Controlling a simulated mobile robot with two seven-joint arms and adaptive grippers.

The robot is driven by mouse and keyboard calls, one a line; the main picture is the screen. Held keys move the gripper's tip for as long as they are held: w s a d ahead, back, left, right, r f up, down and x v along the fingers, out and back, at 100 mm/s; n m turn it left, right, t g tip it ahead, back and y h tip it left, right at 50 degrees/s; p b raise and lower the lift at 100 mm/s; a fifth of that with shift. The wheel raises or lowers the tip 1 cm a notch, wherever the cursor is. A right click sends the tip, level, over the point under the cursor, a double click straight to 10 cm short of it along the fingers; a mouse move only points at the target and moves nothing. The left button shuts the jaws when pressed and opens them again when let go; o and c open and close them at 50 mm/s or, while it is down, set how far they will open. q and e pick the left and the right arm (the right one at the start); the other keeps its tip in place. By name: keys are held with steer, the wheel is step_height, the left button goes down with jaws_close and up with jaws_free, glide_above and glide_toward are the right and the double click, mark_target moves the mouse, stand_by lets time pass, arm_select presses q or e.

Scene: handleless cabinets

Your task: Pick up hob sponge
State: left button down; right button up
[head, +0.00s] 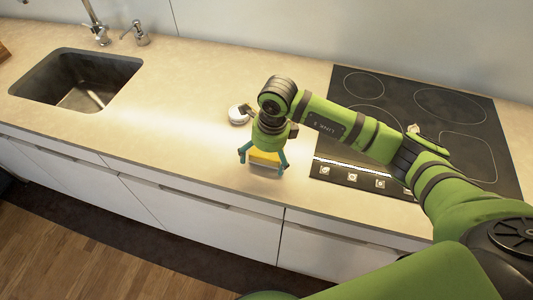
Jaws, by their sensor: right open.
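A yellow sponge-like block (264,157) is at the front part of the beige counter, left of the hob. My right gripper (262,162) points down over it, with one teal finger on each side of the block. The fingers are open. Whether they touch the block cannot be told. The black hob (450,108) is at the right, partly covered by my right arm. My left gripper is not in view.
A white round object (238,116) stands on the counter just behind my right gripper. A small pale object (413,128) shows on the hob beside my arm. A sink (78,78) with a tap (95,25) is at the left. The counter (185,105) between is clear.

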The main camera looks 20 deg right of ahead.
steer(key=c, duration=0.8)
steer(key=shift+c, duration=0.2)
steer(key=shift+r+p, duration=0.35)
steer(key=shift+p, duration=0.2)
step_height(320, 180, up, 4)
steer(key=b, duration=0.2)
steer(key=shift+f+b, duration=0.2)
steer(key=shift+b, duration=0.15)
steer(key=d+r+b, duration=0.2)
steer(key=d+r, duration=0.1)
steer(key=d, duration=0.3)
steer(key=s+d+r+b, duration=0.1)
steer(key=d+r+b, duration=0.1)
steer(key=d+r, duration=0.2)
steer(key=shift+d+r, duration=0.15)
steer(key=shift+d, duration=0.7)
